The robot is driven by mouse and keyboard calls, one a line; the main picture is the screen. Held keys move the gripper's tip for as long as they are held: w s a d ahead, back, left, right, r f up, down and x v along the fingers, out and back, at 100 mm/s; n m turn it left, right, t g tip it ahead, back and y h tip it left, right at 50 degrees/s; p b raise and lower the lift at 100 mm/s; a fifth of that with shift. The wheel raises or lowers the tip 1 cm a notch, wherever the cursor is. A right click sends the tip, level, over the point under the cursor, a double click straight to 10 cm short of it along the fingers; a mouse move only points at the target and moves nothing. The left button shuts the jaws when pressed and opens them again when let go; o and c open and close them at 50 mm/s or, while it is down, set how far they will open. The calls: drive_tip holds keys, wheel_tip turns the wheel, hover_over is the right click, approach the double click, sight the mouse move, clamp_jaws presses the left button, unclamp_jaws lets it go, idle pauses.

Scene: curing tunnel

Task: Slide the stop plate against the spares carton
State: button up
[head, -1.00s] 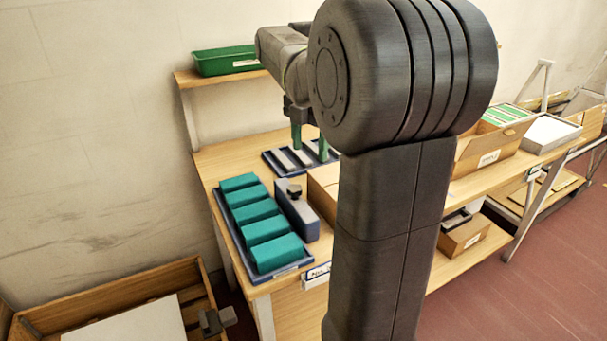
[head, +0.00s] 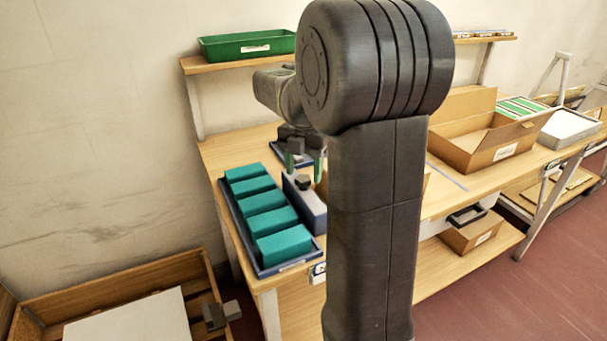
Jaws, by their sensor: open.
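The stop plate (head: 308,212) looks to be the upright blue-grey block with a dark knob (head: 303,182) on top. It stands on the bench just right of a blue tray of teal blocks. My gripper (head: 304,167) is open, its two green-tipped fingers just above or around the knob; I cannot tell whether they touch it. A plain brown box (head: 321,188), possibly the spares carton, shows as a sliver right of the plate. My arm hides most of it, and the gap between them cannot be judged.
The blue tray (head: 240,221) of teal blocks lies close on the plate's left. An open labelled carton (head: 483,152) and a white-topped box (head: 570,128) stand farther right on the bench (head: 455,197). A green bin (head: 247,45) sits on the shelf above.

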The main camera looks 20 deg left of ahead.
drive_tip(key=shift+f, duration=0.7)
clamp_jaws()
drive_tip(key=shift+w+d+r+p, duration=0.1)
drive_tip(key=shift+w+d+p, duration=0.55)
drive_tip(key=shift+w+d, duration=0.3)
unclamp_jaws()
drive_tip(key=shift+a, duration=0.15)
wheel_tip(320, 180, up, 14)
drive_tip(key=p, duration=0.1)
